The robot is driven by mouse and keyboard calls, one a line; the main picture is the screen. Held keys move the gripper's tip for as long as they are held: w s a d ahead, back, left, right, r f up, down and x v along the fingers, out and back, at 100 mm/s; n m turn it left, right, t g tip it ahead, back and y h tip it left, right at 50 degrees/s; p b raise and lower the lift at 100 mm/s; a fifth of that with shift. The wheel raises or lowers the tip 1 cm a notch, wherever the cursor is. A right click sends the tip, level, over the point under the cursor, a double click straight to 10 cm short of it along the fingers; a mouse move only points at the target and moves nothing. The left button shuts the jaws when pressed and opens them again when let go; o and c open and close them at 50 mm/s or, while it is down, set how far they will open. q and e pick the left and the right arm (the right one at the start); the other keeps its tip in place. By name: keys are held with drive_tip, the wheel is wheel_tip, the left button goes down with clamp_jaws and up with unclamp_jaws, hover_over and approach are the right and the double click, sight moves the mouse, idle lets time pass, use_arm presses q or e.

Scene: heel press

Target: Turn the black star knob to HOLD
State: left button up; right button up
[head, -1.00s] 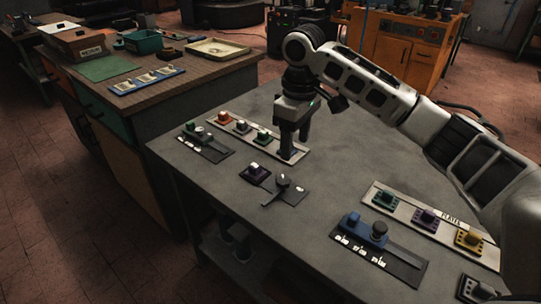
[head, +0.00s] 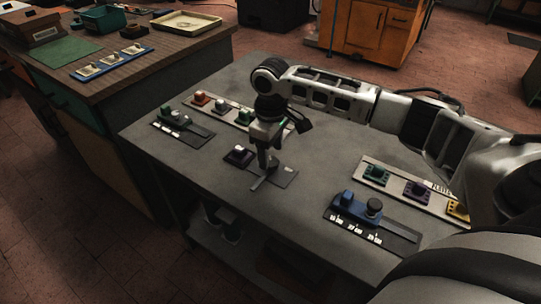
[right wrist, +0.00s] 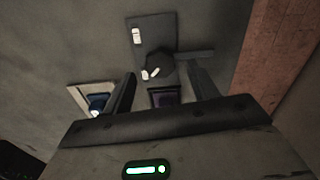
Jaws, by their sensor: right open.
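The black star knob (right wrist: 157,66) sits on a dark plate (right wrist: 150,28) in the right wrist view. A light mark shows on its edge, and a dark bar (right wrist: 195,54) extends to its right. My right gripper (right wrist: 163,80) is open, with its fingers to either side of the knob's line and apart from it. In the head view the right gripper (head: 265,163) points down over the plate (head: 286,177) and largely hides the knob. A small white label (right wrist: 137,36) lies on the plate; its lettering is too small to read. My left gripper is out of view.
A strip with colored blocks (head: 203,98) is behind. The table's left front is clear.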

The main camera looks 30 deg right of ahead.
sight(273, 162)
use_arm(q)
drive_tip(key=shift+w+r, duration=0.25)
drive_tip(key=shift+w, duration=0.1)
use_arm(e)
drive_tip(key=shift+f, duration=1.2)
